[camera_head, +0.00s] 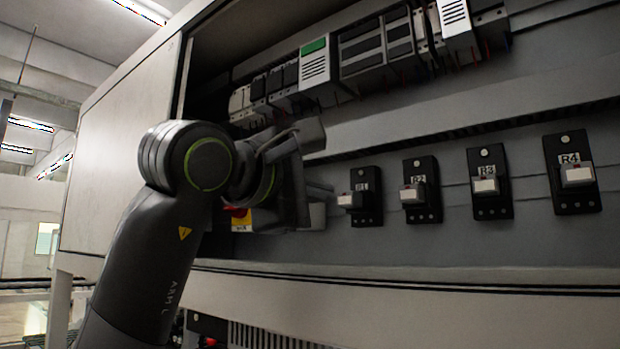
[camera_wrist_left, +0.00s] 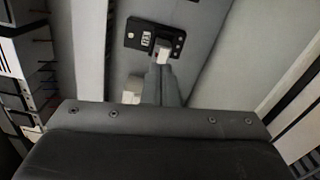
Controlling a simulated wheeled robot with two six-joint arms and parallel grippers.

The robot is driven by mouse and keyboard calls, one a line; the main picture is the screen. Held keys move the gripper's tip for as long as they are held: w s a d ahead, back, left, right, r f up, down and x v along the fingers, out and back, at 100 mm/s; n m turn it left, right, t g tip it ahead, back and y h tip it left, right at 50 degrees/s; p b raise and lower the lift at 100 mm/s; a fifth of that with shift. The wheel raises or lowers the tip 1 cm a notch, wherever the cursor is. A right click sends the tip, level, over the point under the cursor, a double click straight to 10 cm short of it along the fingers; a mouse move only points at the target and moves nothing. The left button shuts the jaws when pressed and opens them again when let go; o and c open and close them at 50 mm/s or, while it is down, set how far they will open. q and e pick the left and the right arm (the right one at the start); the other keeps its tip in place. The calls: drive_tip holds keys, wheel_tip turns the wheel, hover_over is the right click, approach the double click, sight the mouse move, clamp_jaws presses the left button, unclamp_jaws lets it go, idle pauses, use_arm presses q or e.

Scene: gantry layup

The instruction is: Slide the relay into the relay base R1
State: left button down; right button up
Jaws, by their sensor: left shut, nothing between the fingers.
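The relay base R1 (camera_head: 368,183) is a black socket on the cabinet's back panel, the leftmost in a row of labelled bases. It also shows in the left wrist view (camera_wrist_left: 138,38). A small pale block, seemingly the relay (camera_head: 350,201), sits at the front of R1 and sticks out; it also shows in the left wrist view (camera_wrist_left: 162,46). How deep it sits I cannot tell. My left gripper (camera_head: 328,190) is shut and empty, its fingertips (camera_wrist_left: 161,70) just in front of the block. Whether they touch it I cannot tell. My right gripper is out of view.
Bases R2 (camera_head: 424,205), R3 (camera_head: 492,205) and R4 (camera_head: 574,202) stand to the right, each with a similar pale block. A rail of modules (camera_head: 362,50) runs above. A yellow plate with a red button (camera_head: 241,222) and a pale box (camera_head: 317,216) lie near my left wrist.

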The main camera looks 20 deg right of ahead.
sight(344, 199)
use_arm(q)
drive_tip(key=p+x, duration=0.1)
drive_tip(key=x, duration=0.1)
drive_tip(key=shift+w+d, duration=0.25)
drive_tip(key=shift+w+d+f, duration=0.1)
drive_tip(key=shift+w+d, duration=0.2)
drive_tip(key=shift+d, duration=0.1)
drive_tip(key=shift+s+a, duration=0.1)
drive_tip(key=shift+a, duration=0.05)
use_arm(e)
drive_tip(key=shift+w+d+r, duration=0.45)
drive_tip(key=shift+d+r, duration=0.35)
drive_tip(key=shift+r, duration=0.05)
use_arm(q)
drive_tip(key=shift+d, duration=0.25)
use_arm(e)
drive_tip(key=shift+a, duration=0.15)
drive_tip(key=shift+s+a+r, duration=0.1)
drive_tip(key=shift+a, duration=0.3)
use_arm(q)
drive_tip(key=shift+w+d, duration=0.2)
drive_tip(key=shift+w, duration=0.1)
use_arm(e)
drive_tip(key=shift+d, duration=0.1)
